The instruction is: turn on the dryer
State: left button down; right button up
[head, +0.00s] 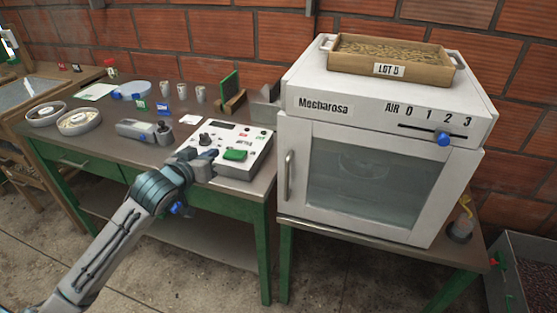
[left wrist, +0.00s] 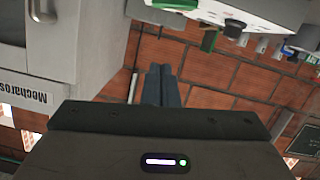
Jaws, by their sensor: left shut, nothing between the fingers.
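The dryer (head: 375,185) is a white cabinet marked "Mecharosa" with a glass door, which looks closed. Its upper front has a slot marked AIR 0 1 2 3, with a blue knob (head: 443,139) towards the slot's right end, near the 2. The dryer also shows at the left of the left wrist view (left wrist: 70,45). My left gripper (head: 209,158) is left of the dryer, at the front of a white control box (head: 258,150); I cannot tell if it touches the box. In the left wrist view its fingers (left wrist: 161,70) are together and empty. My right gripper is out of view.
A wooden tray marked "LOT 5" (head: 435,61) lies on top of the dryer. The control box has a green part (head: 235,155) in front. The workbench (head: 95,150) holds cups, round dishes and a grey hand tool (head: 137,129). A crate (head: 507,260) stands at lower right.

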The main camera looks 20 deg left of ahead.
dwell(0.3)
pick_arm(q)
jog(key=p, duration=0.1)
send_over(235, 165)
jog(key=shift+s+a+f, duration=0.2)
jog(key=shift+f, duration=0.3)
jog(key=shift+s+a+f, duration=0.15)
jog(key=shift+f, duration=0.35)
jog(key=shift+w+d+f+p, duration=0.1)
jog(key=shift+w+f+p, duration=0.15)
jog(key=shift+f, duration=0.4)
jog(key=shift+w+d+f+p, duration=0.1)
jog(key=shift+w+f+p, duration=0.1)
jog(key=shift+f, duration=0.4)
jog(key=shift+s+d+f, duration=0.1)
jog(key=shift+d+f, duration=0.05)
jog(key=shift+f, duration=0.8)
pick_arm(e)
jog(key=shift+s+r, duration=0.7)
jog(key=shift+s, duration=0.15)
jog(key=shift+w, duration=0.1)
